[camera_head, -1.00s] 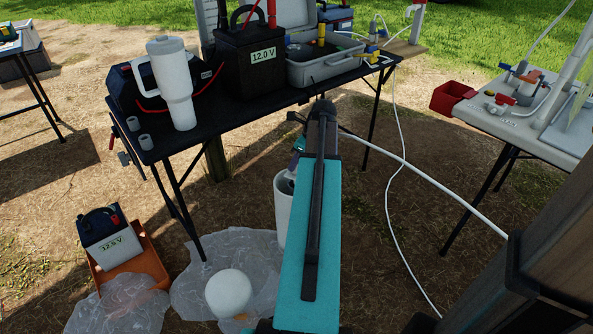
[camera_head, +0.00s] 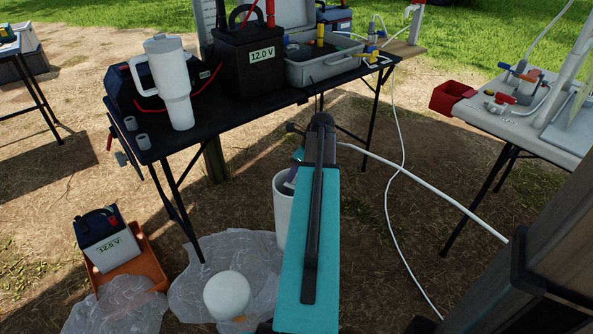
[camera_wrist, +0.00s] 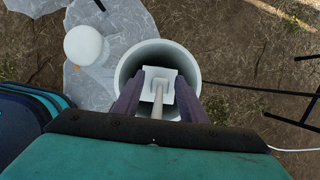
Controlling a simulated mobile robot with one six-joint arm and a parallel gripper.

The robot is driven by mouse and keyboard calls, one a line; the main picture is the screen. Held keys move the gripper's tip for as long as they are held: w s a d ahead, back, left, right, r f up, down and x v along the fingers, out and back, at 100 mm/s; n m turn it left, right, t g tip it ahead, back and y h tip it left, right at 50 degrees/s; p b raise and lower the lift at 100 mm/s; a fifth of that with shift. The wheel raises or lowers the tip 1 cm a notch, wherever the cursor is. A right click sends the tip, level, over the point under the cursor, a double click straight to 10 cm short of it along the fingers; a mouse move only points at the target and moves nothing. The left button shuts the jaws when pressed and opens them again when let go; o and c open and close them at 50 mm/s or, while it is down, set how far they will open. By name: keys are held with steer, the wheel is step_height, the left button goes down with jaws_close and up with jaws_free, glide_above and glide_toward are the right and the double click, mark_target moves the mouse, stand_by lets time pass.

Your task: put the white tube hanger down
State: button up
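My gripper (camera_wrist: 160,76) points down over the open mouth of a white cylindrical container (camera_wrist: 193,62). Its two dark purple fingers stand on either side of the white tube hanger (camera_wrist: 151,76), a small squarish plate with a pale rod. The fingertips appear to close against the plate's sides. In the wrist view the hanger lies within the outline of the container's mouth; its height above or inside is hard to tell. In the head view my gripper (camera_head: 297,157) is at the container's rim (camera_head: 281,180), and the hanger is hidden there.
A plastic sheet with a white round-topped object (camera_head: 228,295) lies left of the container. An orange tray (camera_head: 150,262) holds a battery. A black table (camera_head: 215,122) stands behind with a white tumbler (camera_head: 170,85). A white hose (camera_head: 430,190) runs right.

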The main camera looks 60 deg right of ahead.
steer(key=shift+r, duration=0.1)
steer(key=p+v, duration=0.3)
steer(key=v, duration=0.9)
steer(key=shift+w, duration=0.1)
stand_by(0.7)
steer(key=shift+a, duration=0.1)
